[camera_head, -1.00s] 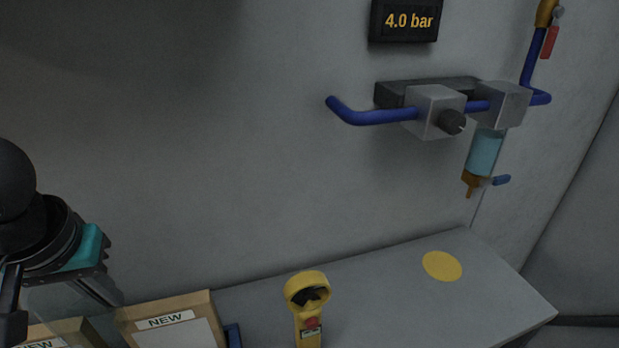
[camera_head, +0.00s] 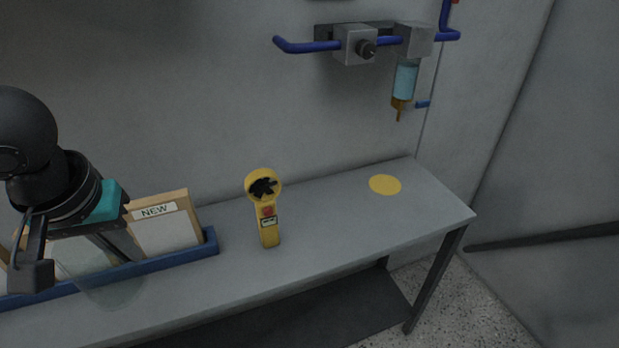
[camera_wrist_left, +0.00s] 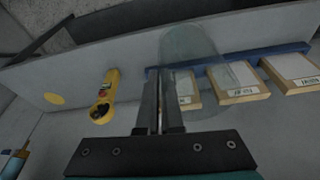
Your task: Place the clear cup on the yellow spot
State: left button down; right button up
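The clear cup (camera_head: 105,290) is see-through and hangs at the left in the head view, in front of the blue rack. My left gripper (camera_head: 120,247) has its dark fingers close together at the cup. In the left wrist view the fingers (camera_wrist_left: 162,90) pinch the cup's wall, and the cup (camera_wrist_left: 190,50) extends beyond them, tilted in that picture. The yellow spot (camera_head: 385,185) is a flat, bare disc at the right end of the grey table (camera_head: 330,225). It also shows in the left wrist view (camera_wrist_left: 54,98), far from the cup. My right gripper is not in view.
A wall-mounted filter with a blue bowl (camera_head: 404,82) hangs above the spot. The table between meter and spot is clear.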

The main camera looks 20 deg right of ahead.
aim_at(428, 226)
jog(key=l+z, duration=0.15)
jog(key=z, duration=0.2)
jog(key=l+z, duration=0.15)
jog(key=z, duration=0.2)
jog(key=i+l+z, duration=0.1)
jog(key=z, duration=0.25)
